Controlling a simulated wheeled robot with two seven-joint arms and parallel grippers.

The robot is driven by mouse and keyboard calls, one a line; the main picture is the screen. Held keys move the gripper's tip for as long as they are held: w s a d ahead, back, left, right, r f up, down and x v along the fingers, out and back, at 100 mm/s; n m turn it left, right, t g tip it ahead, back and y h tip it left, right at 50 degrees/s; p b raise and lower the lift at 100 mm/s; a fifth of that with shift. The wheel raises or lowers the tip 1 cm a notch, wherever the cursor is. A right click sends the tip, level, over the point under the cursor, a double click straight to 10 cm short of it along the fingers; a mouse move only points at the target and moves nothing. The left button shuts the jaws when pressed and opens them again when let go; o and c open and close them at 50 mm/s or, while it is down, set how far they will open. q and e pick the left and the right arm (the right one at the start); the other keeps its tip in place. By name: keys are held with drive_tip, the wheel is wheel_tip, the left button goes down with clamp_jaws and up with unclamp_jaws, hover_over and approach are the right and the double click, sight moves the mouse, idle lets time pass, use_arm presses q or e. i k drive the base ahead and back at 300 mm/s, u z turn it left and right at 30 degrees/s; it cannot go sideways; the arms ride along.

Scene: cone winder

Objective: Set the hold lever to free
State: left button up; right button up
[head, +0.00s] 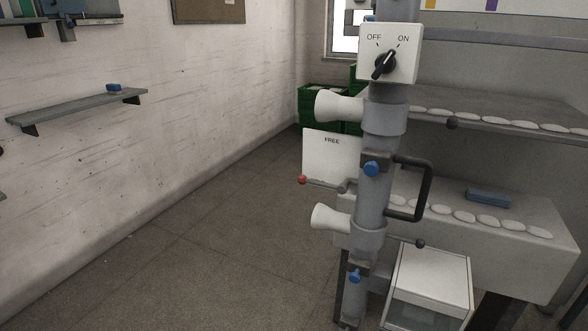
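The hold lever (322,184) is a thin rod with a red ball (302,180) at its left end. It sticks out to the left, nearly level, from a grey pivot on the upright pipe (375,200). It lies along the lower edge of a white plate (330,160). The plate reads FREE near its top, well above the lever; the pipe covers its right side. No other word shows on the plate. Neither of my grippers is in view.
A black loop handle (425,190) juts right from the pipe. White cones (338,106) point left above and below the plate. An OFF/ON switch box (390,52) sits higher, its knob toward ON. The floor (200,240) to the left is clear.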

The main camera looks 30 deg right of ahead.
sight(342, 189)
drive_tip(key=i, duration=3.3)
drive_tip(key=z, duration=4.05)
drive_tip(key=i, duration=0.5)
drive_tip(key=z, duration=0.1)
